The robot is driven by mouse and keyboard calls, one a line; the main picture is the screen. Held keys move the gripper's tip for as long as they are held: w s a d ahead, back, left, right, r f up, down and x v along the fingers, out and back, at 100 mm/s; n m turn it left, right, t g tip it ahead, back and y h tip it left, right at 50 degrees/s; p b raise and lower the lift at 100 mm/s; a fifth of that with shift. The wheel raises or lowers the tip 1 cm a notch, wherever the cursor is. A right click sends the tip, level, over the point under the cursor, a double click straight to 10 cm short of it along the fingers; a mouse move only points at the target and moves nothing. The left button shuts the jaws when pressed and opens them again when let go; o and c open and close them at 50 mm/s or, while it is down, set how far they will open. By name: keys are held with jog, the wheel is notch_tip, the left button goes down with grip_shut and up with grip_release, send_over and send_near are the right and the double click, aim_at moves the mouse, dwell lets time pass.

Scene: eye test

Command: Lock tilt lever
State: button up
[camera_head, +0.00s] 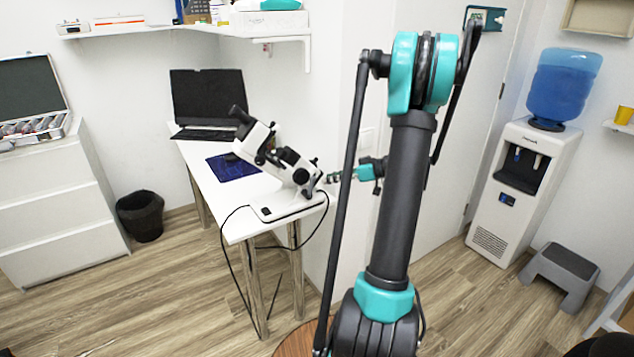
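A white microscope (276,162) with dark eyepieces and dark knobs stands near the front right corner of a white desk. Its upper body is tilted, with the eyepieces up to the left, and its flat base (288,204) rests on the desktop. The tilt lever is too small to pick out among the dark parts at the arm joint. My gripper (330,178) is just right of the microscope's joint and points left at it. Whether it touches the microscope is unclear. The fingers are too small to show whether they are open or shut. My arm hides part of the wrist.
An open laptop (208,104) and a dark blue mat (233,166) are on the desk (205,180). A black cable hangs from the desk's front. A shelf is above. A bin (141,215), drawers (60,210), water dispenser (522,190) and grey step stool (562,275) stand around.

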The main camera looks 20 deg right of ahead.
jog(key=x, duration=0.6)
grip_shut()
dwell(0.4)
